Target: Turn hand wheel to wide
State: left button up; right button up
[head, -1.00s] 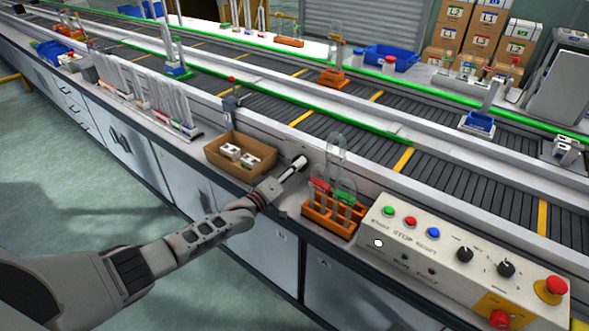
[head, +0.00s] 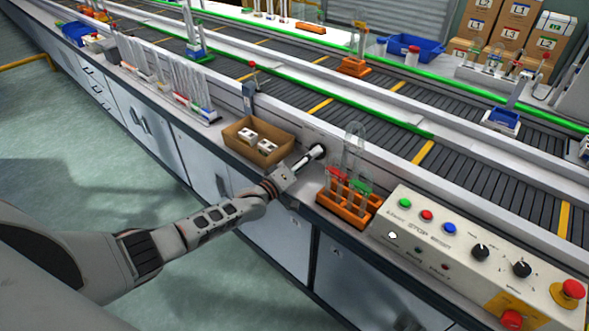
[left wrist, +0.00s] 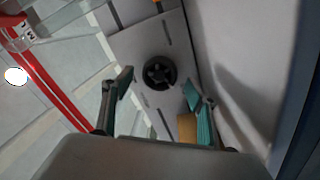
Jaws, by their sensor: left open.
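The hand wheel (left wrist: 159,72) is a small black spoked wheel on a light panel, seen nearly face-on in the left wrist view. In the head view it is a dark round spot (head: 318,150) on the side of the conveyor bench, partly hidden by my gripper. My left gripper (head: 309,156) reaches it from the lower left. In the left wrist view the two teal-padded fingers of this gripper (left wrist: 158,84) stand apart, one to each side of the wheel and apart from it, with nothing between them. I cannot read any wheel markings. My right gripper is not in view.
An open cardboard box (head: 236,143) with white parts stands left of the gripper. An orange rack (head: 349,205) with glass tubes stands close on its right. A control panel (head: 455,250) with buttons and knobs lies further right. The conveyor (head: 385,140) runs behind.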

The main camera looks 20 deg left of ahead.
pick_arm(q)
jog(key=v, duration=1)
jog(key=shift+s+a, duration=0.15)
jog(key=shift+s, duration=0.15)
